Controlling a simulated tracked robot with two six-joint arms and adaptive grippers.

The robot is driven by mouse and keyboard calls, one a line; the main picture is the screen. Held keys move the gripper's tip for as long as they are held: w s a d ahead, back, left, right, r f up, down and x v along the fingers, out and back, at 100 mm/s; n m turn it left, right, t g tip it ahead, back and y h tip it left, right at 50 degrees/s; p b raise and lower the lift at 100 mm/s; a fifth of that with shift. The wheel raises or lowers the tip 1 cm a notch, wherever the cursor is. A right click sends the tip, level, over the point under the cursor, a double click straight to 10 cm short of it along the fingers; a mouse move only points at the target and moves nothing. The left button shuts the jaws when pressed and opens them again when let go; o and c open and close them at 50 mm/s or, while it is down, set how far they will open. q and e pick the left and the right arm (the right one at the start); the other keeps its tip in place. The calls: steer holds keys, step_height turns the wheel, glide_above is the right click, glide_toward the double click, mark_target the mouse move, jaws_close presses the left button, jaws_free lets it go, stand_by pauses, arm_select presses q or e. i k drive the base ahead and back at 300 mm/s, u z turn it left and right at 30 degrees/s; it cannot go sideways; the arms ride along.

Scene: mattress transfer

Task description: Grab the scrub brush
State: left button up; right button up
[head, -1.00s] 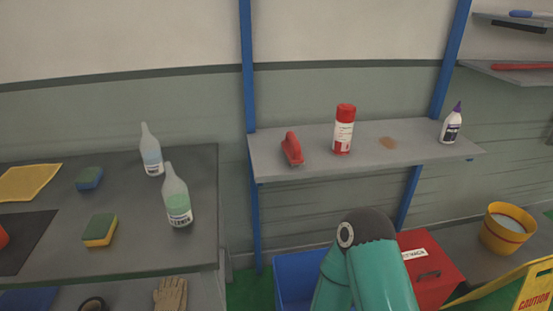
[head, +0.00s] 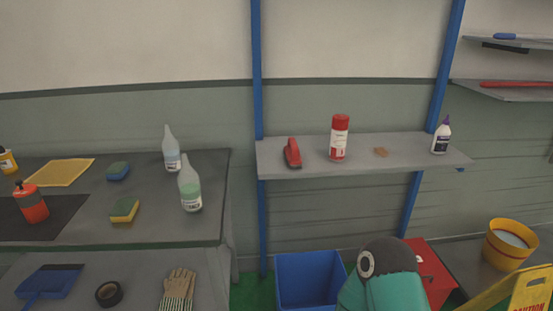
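The scrub brush (head: 292,153) has a red handle and lies at the left end of the grey wall shelf (head: 400,160), between blue uprights. It stands apart from the red and white spray can (head: 339,137) to its right. A teal and dark arm link of mine shows at the bottom, right of centre, below the shelf. Its gripper is out of the picture. My other arm and gripper are not visible either. Nothing touches the brush.
Below are a blue bin (head: 308,280), a red box (head: 432,275) and a yellow bucket (head: 508,244). A dark workbench (head: 150,230) with bottles and sponges stands left.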

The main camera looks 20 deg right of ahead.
mark_target(293, 151)
steer(key=z, duration=0.15)
steer(key=i, duration=0.9)
